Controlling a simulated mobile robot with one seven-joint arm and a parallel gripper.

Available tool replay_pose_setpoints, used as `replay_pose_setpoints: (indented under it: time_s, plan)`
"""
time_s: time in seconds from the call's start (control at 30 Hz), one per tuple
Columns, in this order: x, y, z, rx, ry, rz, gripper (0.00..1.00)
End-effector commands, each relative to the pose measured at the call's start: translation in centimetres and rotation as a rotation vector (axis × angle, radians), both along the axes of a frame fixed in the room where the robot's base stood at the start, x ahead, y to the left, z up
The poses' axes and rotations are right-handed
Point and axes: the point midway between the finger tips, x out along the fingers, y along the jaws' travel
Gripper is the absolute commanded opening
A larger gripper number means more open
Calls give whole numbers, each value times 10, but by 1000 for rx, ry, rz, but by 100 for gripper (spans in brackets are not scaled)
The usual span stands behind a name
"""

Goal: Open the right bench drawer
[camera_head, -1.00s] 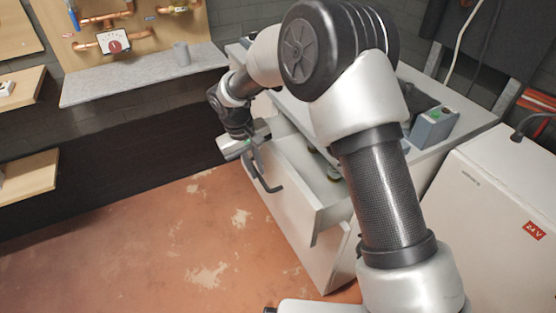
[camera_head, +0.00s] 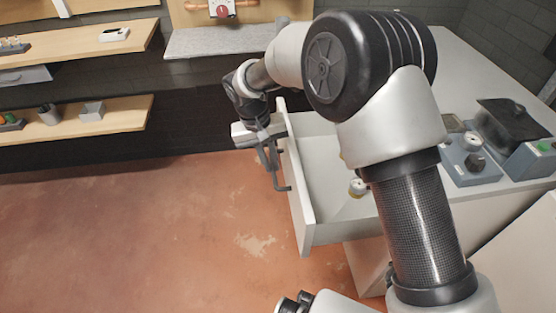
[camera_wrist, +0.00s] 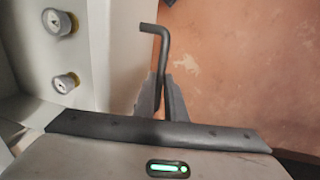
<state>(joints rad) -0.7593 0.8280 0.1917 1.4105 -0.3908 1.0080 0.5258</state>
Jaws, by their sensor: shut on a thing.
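The white bench drawer (camera_head: 306,192) is pulled well out of the bench (camera_head: 418,246) in the head view, with its inside showing. My gripper (camera_head: 268,158) is at the drawer's front, on its outer side. In the wrist view my gripper (camera_wrist: 162,106) is shut on the dark bar handle (camera_wrist: 155,32), whose bent end sticks out past the fingers. Small round pale parts with yellowish bases lie in the drawer; one (camera_head: 357,187) shows in the head view and two show in the wrist view. My arm hides part of the drawer and bench.
Grey devices (camera_head: 468,160) stand on the bench top at the right. Wall shelves (camera_head: 115,113) with small items are at the left, and a grey ledge (camera_head: 220,40) is at the back. The reddish worn floor (camera_head: 150,235) left of the drawer is clear.

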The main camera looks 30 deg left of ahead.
Motion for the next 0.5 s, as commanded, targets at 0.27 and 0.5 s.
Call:
replay_pose_setpoints:
  time_s: [0.27,0.5]
  plan:
    - [0,0,0,-1,1,0,0]
    - [0,0,0,-1,1,0,29]
